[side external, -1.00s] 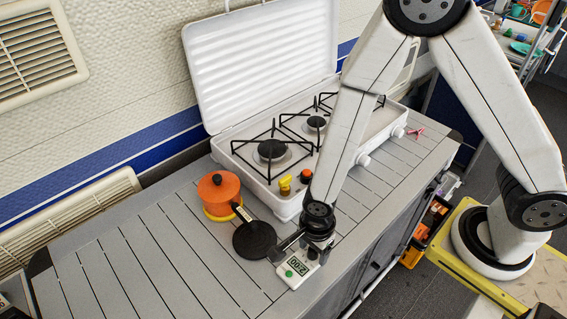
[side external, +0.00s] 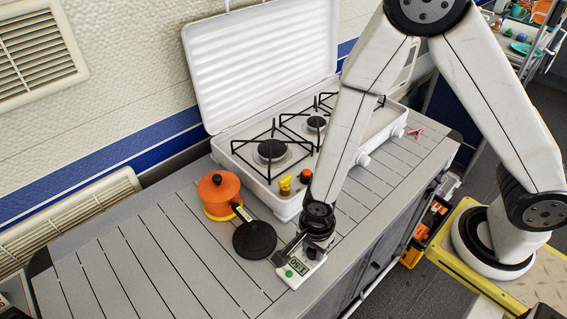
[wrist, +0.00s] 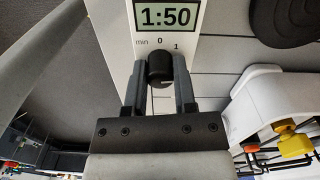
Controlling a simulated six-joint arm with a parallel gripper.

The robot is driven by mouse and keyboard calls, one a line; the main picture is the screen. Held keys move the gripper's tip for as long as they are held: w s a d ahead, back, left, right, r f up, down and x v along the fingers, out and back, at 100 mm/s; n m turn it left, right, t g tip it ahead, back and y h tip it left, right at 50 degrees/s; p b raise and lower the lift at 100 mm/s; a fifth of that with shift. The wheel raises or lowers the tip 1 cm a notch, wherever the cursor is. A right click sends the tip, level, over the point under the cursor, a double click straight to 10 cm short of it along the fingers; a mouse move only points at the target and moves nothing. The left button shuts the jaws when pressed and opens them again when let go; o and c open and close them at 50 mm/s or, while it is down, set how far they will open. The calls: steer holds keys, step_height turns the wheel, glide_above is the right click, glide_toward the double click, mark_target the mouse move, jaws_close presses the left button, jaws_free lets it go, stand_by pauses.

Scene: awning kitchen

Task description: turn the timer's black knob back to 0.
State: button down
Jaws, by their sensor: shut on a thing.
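The black knob (wrist: 160,68) sits below the display, beside the printed marks "min", 0 and 1. My gripper (wrist: 160,82) is shut on the knob, one finger on each side. In the side view my gripper (side external: 311,251) points down over the timer and hides the knob.
A black pan (side external: 254,240) lies just left of the timer. An orange pot (side external: 219,194) stands behind it on a yellow base. The white two-burner stove (side external: 262,170) with yellow and orange-red knobs is behind my gripper. The counter's left part is clear.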

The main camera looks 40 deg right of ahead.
steer(key=n, duration=0.8)
steer(key=shift+n, duration=0.3)
steer(key=n, duration=0.3)
steer(key=shift+n, duration=0.3)
steer(key=n, duration=0.4)
steer(key=shift+c, duration=2.1)
jaws_free()
steer(key=shift+r, duration=0.15)
